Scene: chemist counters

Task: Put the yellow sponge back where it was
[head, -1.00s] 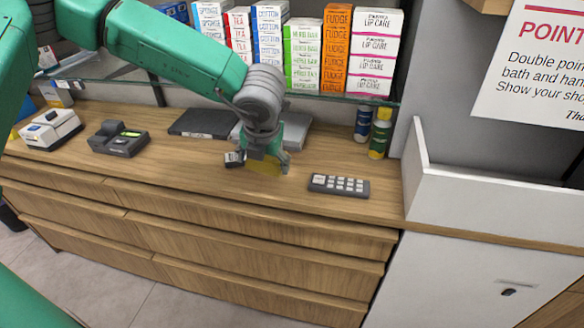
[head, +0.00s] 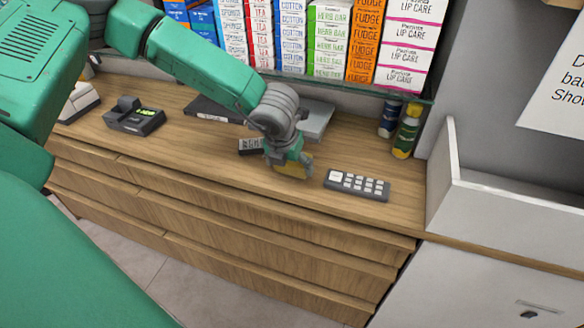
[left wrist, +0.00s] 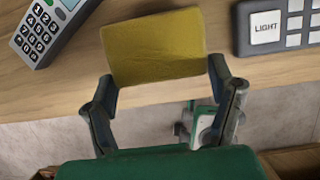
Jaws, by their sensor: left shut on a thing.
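The yellow sponge (left wrist: 153,48) is a flat block between the fingers of my left gripper (left wrist: 162,85) in the left wrist view. The gripper is shut on it, with a finger at each side. In the head view the left gripper (head: 290,168) is over the front part of the wooden counter (head: 225,180), left of a keypad. There the sponge (head: 293,171) shows only in part, under the gripper. I cannot tell whether the sponge touches the counter. My right gripper is in neither view.
A dark keypad with white keys (head: 357,186) lies just right of the gripper. A card terminal (left wrist: 45,28) lies close on the other side. Two bottles (head: 406,131) stand at the back right. A label printer-like device (head: 134,115) sits left. Boxes line the shelf above.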

